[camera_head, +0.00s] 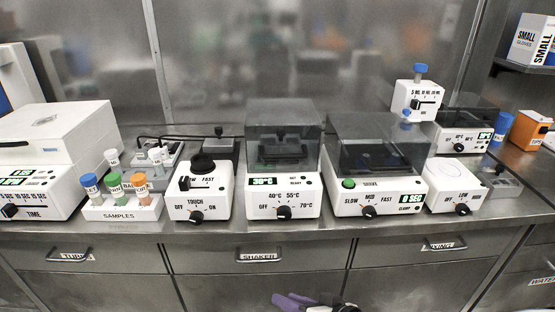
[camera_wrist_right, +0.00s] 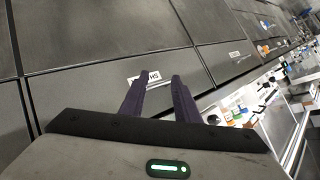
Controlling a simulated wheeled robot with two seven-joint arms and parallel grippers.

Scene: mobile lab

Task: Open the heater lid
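The heater (camera_head: 284,200) is a white box in the middle of the bench, with a green temperature display and a knob marked 40, 55 and 70 °C. Its smoky see-through lid (camera_head: 284,120) sits down over the top, and a dark block shows inside. My right gripper (camera_head: 300,300) is at the bottom edge of the head view, low in front of the drawers and well apart from the heater. In the right wrist view its two purple fingers (camera_wrist_right: 158,82) are spread with nothing between them. My left gripper is not in view.
A shaker (camera_head: 378,190) with a similar dark lid stands right of the heater. A touch mixer (camera_head: 203,200) and a sample rack (camera_head: 122,210) with capped tubes stand left. Drawers (camera_head: 258,258) run below the bench edge. A narrow front bench strip is clear.

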